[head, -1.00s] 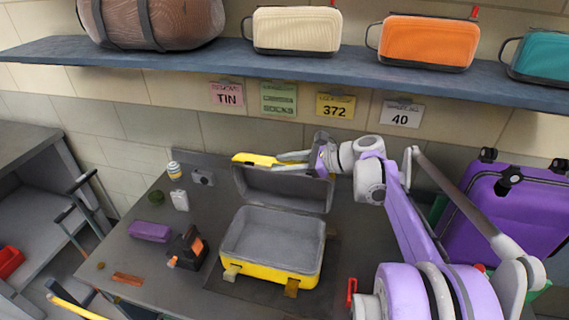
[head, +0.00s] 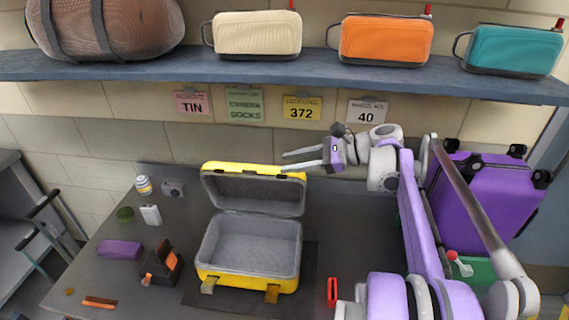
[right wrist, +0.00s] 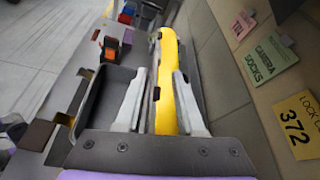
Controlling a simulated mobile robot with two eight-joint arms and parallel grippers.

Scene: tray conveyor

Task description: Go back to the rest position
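An open yellow suitcase (head: 205,275) with a grey, empty-looking inside stands on the dark table. Its lid (head: 250,170) is raised at the back, its yellow edge upward. My right gripper (head: 284,161) is open at the lid's upper right corner, its fingers apart and pointing left. In the right wrist view the yellow lid (right wrist: 168,80) shows between the two separated fingers (right wrist: 165,100). I cannot tell whether a finger touches it. My left gripper is not in view.
A purple pouch (head: 121,249), black-orange item (head: 161,265), white bottle (head: 151,215) and camera (head: 173,190) sit left of the suitcase. A red item (head: 332,292) lies to the right. A shelf (head: 280,76) with bags spans above. A purple suitcase (head: 490,200) stands at right.

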